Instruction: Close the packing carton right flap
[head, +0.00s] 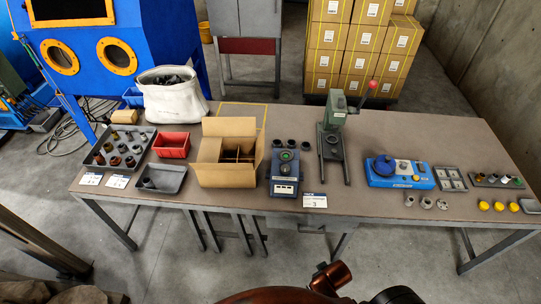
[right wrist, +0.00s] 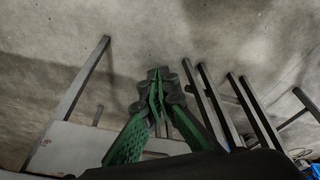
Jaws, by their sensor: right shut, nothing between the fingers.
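The packing carton (head: 226,175) stands on the table, left of centre, in the head view. Its top is open and brown dividers show inside. The far flap (head: 229,126) stands up at the back. The right flap (head: 260,147) sticks up and outward on the right side. My right gripper (right wrist: 157,82) shows in the right wrist view with its green fingers together and empty. It is over bare floor beside metal legs, away from the carton. My left gripper is in neither view.
A blue-grey device (head: 285,172) stands close to the carton's right, with a green press (head: 333,145) beyond it. A red bin (head: 172,145) and a grey tray (head: 161,178) lie to the left. A white sack (head: 172,98) stands behind left.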

